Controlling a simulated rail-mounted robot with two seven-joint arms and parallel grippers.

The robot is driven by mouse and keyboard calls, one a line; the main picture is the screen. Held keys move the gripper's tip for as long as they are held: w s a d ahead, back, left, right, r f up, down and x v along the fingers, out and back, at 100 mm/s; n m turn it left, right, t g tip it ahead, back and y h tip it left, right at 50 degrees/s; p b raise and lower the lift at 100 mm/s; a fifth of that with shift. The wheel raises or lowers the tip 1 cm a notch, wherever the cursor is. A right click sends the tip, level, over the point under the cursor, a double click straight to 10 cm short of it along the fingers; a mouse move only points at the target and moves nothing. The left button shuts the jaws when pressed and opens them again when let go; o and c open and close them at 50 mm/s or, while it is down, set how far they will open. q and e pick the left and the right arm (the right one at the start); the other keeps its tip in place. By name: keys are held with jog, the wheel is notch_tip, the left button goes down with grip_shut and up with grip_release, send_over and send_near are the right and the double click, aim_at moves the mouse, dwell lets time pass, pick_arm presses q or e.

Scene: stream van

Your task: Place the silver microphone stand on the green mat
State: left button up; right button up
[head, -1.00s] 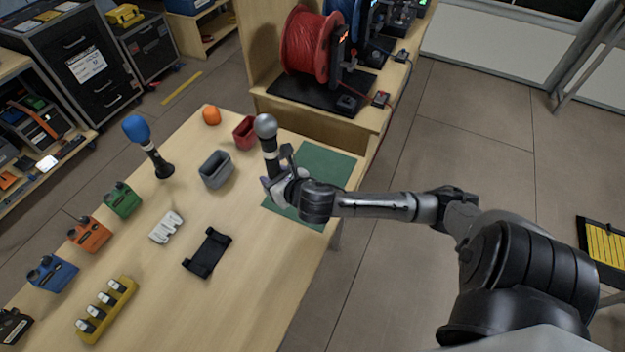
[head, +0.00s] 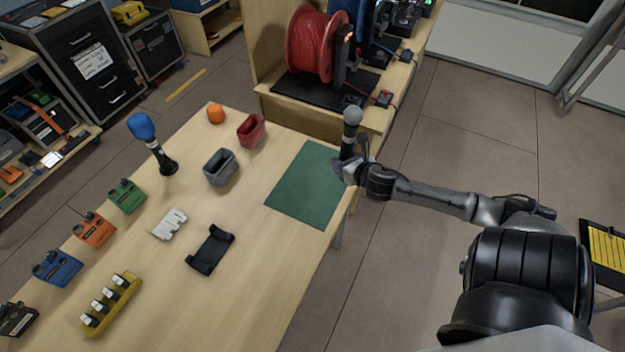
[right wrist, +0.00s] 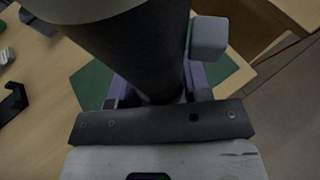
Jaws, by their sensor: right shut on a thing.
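The silver microphone stand (head: 352,117) has a grey ball head on a dark shaft. My right gripper (head: 350,165) is shut on it and holds it upright at the right edge of the green mat (head: 303,188). I cannot tell whether its base touches the mat. In the right wrist view the dark shaft (right wrist: 135,45) fills the middle between the fingers, and its base is hidden. The green mat (right wrist: 92,86) shows behind it. My left gripper is not in view.
A blue-headed microphone (head: 142,127) stands at the table's far left. A grey bin (head: 220,168), a red bin (head: 251,131) and an orange ball (head: 216,113) are left of the mat. A black cradle (head: 210,250) lies nearer. A shelf with a red cable reel (head: 308,45) stands behind.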

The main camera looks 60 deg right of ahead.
jog(key=b, duration=0.2)
send_over(310, 186)
notch_tip(310, 186, down, 6)
jog(key=shift+r, duration=0.1)
jog(key=shift+f+b, duration=0.75)
jog(key=shift+f, duration=1.3)
jog(key=shift+d, duration=0.1)
jog(key=o, duration=0.5)
jog(key=shift+f, duration=0.1)
jog(key=o, duration=0.5)
jog(key=shift+c, duration=0.2)
